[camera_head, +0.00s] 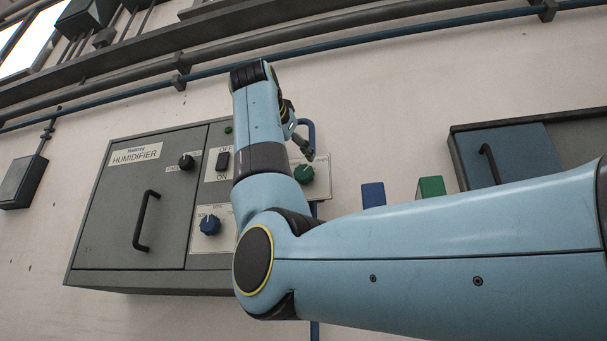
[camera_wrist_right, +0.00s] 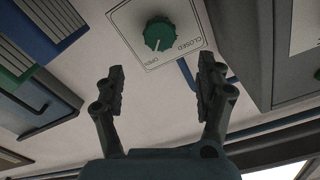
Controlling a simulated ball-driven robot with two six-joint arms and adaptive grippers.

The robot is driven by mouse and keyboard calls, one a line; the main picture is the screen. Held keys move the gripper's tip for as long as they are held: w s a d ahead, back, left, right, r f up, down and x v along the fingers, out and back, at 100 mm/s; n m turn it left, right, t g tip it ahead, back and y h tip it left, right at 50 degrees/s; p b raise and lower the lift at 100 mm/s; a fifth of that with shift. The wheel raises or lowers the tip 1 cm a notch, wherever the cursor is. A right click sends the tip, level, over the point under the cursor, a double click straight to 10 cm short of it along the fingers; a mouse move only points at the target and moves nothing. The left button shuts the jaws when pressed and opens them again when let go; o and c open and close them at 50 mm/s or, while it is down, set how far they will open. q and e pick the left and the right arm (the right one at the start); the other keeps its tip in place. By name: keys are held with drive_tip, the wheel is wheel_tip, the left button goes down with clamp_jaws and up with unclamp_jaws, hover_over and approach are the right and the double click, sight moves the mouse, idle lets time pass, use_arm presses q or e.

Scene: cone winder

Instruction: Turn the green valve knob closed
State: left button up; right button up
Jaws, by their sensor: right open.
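The green valve knob (camera_head: 304,174) sits on a pale plate just right of the humidifier cabinet, partly behind my right arm in the head view. In the right wrist view the green knob (camera_wrist_right: 159,34) is on a square plate (camera_wrist_right: 190,15) marked CLOSED and OPEN. Its white pointer line is turned toward the OPEN side. My right gripper (camera_wrist_right: 160,82) is open and empty, its fingers spread, with the knob ahead of them and not between them. In the head view the right gripper (camera_head: 304,146) is mostly hidden by my arm, close to the knob. My left gripper is not in view.
The grey humidifier cabinet (camera_head: 110,230) has a black handle, a black knob (camera_head: 186,162), a switch (camera_head: 223,160) and a blue knob (camera_head: 210,225). Blue (camera_head: 373,194) and green (camera_head: 431,187) boxes are to the right. A blue pipe (camera_head: 308,128) runs beside the valve.

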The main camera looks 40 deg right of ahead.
sight(303, 171)
drive_tip(key=p+x, duration=0.3)
drive_tip(key=x, duration=0.6)
drive_tip(key=shift+w+d, duration=0.1)
drive_tip(key=shift+d, duration=0.05)
drive_tip(key=shift+w+d+f+p, duration=0.1)
drive_tip(key=shift+w+d+p, duration=0.35)
drive_tip(key=shift+w, duration=0.1)
drive_tip(key=c, duration=1.2)
